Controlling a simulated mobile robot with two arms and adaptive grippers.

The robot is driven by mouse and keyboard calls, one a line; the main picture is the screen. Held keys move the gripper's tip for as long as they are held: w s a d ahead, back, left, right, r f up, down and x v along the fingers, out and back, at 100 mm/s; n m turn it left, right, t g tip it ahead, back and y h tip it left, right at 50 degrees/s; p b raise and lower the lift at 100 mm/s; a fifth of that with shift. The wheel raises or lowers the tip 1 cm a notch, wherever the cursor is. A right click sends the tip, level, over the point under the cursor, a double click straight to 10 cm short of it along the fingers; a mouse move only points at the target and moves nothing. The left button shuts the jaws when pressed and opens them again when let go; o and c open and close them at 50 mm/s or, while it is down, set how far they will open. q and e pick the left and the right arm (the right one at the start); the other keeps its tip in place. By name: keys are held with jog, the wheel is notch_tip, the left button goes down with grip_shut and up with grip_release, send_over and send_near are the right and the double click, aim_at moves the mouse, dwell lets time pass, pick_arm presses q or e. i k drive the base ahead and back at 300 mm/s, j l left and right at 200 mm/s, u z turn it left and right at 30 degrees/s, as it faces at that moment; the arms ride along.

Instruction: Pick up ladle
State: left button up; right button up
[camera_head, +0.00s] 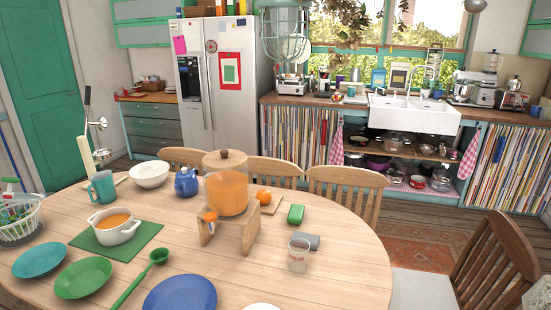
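A green ladle (140,276) lies on the round wooden table, with its bowl end (159,255) up and to the right and its handle running down to the lower left, toward the bottom edge. It lies between a green plate (83,278) and a blue plate (180,295). The ladle looks free, with nothing on top of it. Neither of my grippers shows in the head view.
A white soup pot (115,230) stands on a green mat (149,231) just behind the ladle. An orange drink dispenser (227,190) on a wooden stand and a clear cup (298,257) are to the right. A chair (496,262) stands at right.

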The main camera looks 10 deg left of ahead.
aim_at(160, 256)
jog(key=u, duration=1.45)
